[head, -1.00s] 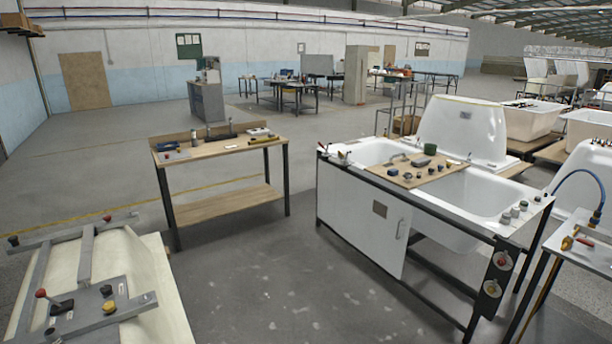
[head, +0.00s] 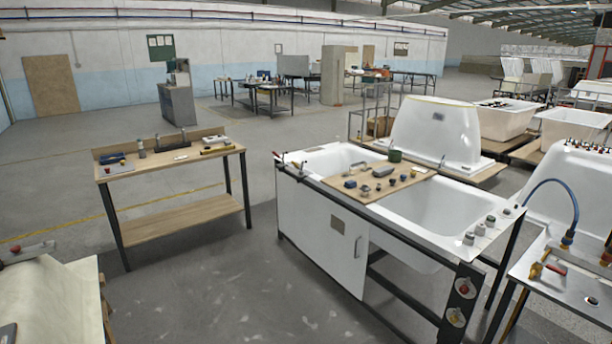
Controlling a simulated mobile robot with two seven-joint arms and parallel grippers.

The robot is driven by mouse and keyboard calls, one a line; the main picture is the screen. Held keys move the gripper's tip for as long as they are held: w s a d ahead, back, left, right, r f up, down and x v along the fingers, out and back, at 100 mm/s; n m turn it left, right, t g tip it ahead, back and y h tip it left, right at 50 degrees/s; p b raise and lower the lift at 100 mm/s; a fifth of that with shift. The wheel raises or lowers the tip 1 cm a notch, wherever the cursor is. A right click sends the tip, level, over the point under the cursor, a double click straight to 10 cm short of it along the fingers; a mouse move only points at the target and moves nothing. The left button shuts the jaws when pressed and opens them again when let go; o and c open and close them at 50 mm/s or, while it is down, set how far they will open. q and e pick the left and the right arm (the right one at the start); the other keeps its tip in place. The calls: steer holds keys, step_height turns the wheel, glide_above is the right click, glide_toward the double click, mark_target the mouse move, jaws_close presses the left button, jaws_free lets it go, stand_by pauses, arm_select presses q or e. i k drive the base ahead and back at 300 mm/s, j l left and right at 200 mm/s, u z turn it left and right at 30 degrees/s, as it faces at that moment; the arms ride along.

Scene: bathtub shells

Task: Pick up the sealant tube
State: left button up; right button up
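I cannot tell for sure which item is the sealant tube; everything is small at this distance. The wooden workbench (head: 112,172) at left of centre holds a small upright grey cylinder (head: 142,149), a dark tool (head: 172,143), a small pale item (head: 181,158) and a pale and yellow item (head: 216,149). A wooden board (head: 345,190) across the white double tub bench (head: 305,232) holds several small dark and grey items and a green pot (head: 395,156). Neither of my grippers is in view.
A cream-topped stand (head: 50,295) fills the lower left corner. A metal side table (head: 565,285) with a blue hose (head: 552,182) stands at the right. White tub shells (head: 436,130) stand behind. Grey floor lies open between workbench and tub bench.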

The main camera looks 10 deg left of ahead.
mark_target(140, 143)
steer(key=i+u, duration=0.35)
steer(key=i+l+u, duration=0.1)
steer(key=i+u, duration=0.2)
steer(key=i, duration=0.15)
steer(key=i+l+u, duration=0.2)
steer(key=i+u, duration=0.15)
steer(key=i+j+u, duration=0.1)
steer(key=i+u, duration=0.15)
steer(key=i, duration=0.55)
steer(key=i+l+u, duration=0.1)
steer(key=i+u, duration=0.2)
steer(key=i, duration=0.45)
steer(key=i+j, duration=0.1)
steer(key=i, duration=1.5)
steer(key=i+u, duration=0.15)
steer(key=u, duration=3.45)
steer(key=z, duration=0.9)
steer(key=i, duration=0.05)
